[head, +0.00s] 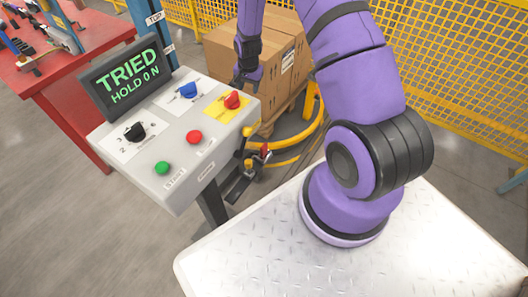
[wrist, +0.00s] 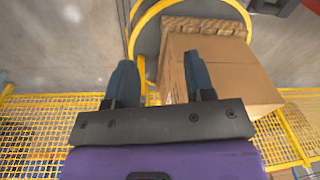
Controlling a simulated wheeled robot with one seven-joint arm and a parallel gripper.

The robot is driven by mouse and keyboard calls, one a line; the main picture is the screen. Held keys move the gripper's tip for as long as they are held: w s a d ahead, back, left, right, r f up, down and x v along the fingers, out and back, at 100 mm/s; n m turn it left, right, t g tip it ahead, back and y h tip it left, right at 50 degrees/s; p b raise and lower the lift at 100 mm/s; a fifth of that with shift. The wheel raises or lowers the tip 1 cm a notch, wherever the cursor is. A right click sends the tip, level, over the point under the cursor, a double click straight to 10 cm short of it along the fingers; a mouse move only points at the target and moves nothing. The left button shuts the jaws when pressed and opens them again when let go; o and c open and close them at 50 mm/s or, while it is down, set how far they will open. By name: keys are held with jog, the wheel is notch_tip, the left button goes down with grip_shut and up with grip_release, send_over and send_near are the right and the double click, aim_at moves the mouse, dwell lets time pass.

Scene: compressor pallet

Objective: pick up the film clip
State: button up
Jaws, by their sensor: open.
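I cannot pick out the film clip for certain in either view. My gripper (head: 240,80) is above the far right edge of the control box, in front of the cardboard boxes. In the wrist view my gripper (wrist: 161,76) shows two blue-grey fingers spread apart with nothing between them. The cardboard boxes (head: 284,55) stand on a wooden pallet (head: 290,112). A box also shows beyond the fingers in the wrist view (wrist: 232,75). Small yellow and red handles (head: 256,156) are below the control box's right side; I cannot tell what they belong to.
A yellow ring (head: 300,138) curves round the pallet. Yellow mesh fence (head: 450,60) stands behind. A red table (head: 75,55) is at the left. Floor at the lower left is clear.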

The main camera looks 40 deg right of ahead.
notch_tip(320, 180, down, 12)
jog(key=s+d+m, duration=0.1)
jog(key=s, duration=0.1)
jog(key=m+g, duration=0.1)
jog(key=m, duration=0.1)
send_near(264, 150)
jog(key=shift+w+d+f, duration=0.3)
jog(key=shift+w+f, duration=0.2)
jog(key=shift+w, duration=0.1)
jog(key=shift+w+d+f, duration=0.35)
jog(key=shift+w+f, duration=0.2)
jog(key=shift+w, duration=0.05)
notch_tip(264, 150, down, 5)
jog(key=shift+r, duration=0.1)
jog(key=f, duration=0.2)
jog(key=s+f, duration=0.1)
jog(key=f, duration=0.1)
jog(key=shift+w+f, duration=0.1)
jog(key=shift+f, duration=0.7)
grip_shut()
